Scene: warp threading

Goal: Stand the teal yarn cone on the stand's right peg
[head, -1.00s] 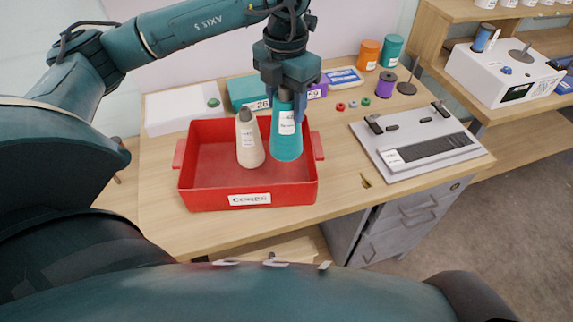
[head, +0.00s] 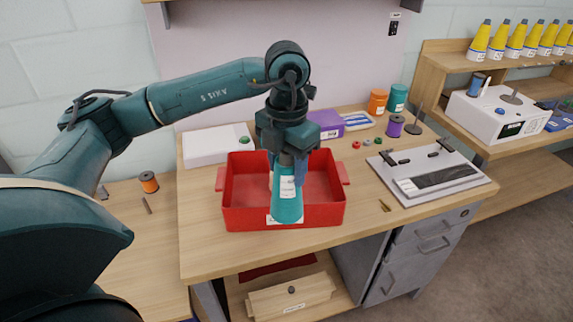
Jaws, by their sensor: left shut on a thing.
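My left gripper (head: 287,167) is shut on the top of the teal yarn cone (head: 287,206), which has a white label and hangs wide end down. The cone appears over the front of the red bin (head: 322,218) and covers most of the bin's label. A cream cone in the bin is almost wholly hidden behind my gripper. A dark disc with an upright peg (head: 413,129) stands at the back right of the table. A white box (head: 494,115) farther right carries a blue spool and a grey disc with a peg. I cannot tell which is the stand. My right gripper is out of view.
A grey tray-like device (head: 436,178) lies on the table's right. A purple spool (head: 395,126), orange jar (head: 377,102) and teal jar (head: 397,98) stand behind it. Several yellow cones (head: 480,40) line the upper shelf.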

